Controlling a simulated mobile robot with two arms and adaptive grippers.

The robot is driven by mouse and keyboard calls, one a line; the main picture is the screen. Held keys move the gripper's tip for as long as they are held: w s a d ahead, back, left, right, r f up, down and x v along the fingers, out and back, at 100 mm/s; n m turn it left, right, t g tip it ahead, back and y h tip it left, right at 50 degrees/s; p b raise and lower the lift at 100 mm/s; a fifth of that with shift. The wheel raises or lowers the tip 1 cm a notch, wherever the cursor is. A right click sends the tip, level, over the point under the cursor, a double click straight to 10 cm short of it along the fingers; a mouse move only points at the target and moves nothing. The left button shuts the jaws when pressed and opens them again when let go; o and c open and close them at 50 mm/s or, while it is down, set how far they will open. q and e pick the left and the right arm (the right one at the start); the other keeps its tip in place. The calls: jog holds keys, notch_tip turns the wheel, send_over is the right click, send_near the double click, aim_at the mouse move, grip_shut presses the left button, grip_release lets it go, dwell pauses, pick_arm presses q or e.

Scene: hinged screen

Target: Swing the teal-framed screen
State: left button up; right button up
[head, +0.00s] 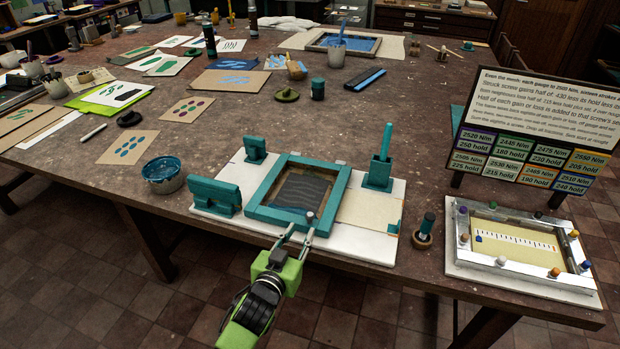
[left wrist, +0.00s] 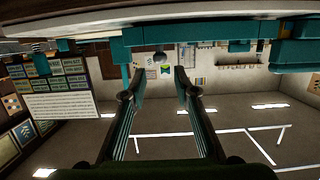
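The teal-framed screen (head: 257,213) lies flat over a white base board (head: 360,243) near the table's front edge, with a dark mesh area inside. A small grey knob (head: 310,215) is at the middle of its front bar. My left gripper (head: 299,232) reaches in from below at that front bar. Its two fingers are apart, with nothing between them that I can make out. My right gripper is not in view.
Teal hinge blocks (head: 214,196) stand left of the screen, and a teal post (head: 384,157) stands at its right. A blue ink bowl (head: 163,175) is at left. A gauge tray (head: 520,245) and a sign (head: 545,135) are at right.

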aim_at(309, 219)
pick_arm(q)
jog(key=b+x, duration=0.4)
jog(key=x, duration=0.1)
jog(key=b+x, duration=0.2)
jog(key=shift+w+d+f, duration=0.1)
jog(key=shift+w+f, duration=0.15)
jog(key=shift+f, duration=0.15)
jog(key=shift+s+r+p, duration=0.1)
jog(key=shift+r+p, duration=0.15)
jog(key=shift+p, duration=0.3)
jog(key=c, duration=0.6)
jog(key=shift+c, duration=0.4)
jog(key=shift+r, duration=0.1)
jog(key=r+p, duration=0.1)
jog(key=r, duration=0.1)
jog(key=r+p, duration=0.2)
jog(key=shift+w+d, duration=0.1)
jog(key=shift+w, duration=0.3)
jog(key=r+p, duration=0.1)
jog(key=r, duration=0.1)
jog(key=w+r+p, duration=0.1)
jog(key=r+p, duration=0.1)
jog(key=shift+w+d+r, duration=0.1)
jog(key=shift+w+d, duration=0.1)
jog(key=shift+d, duration=0.05)
jog(key=shift+w+r, duration=0.1)
jog(key=shift+r, duration=0.05)
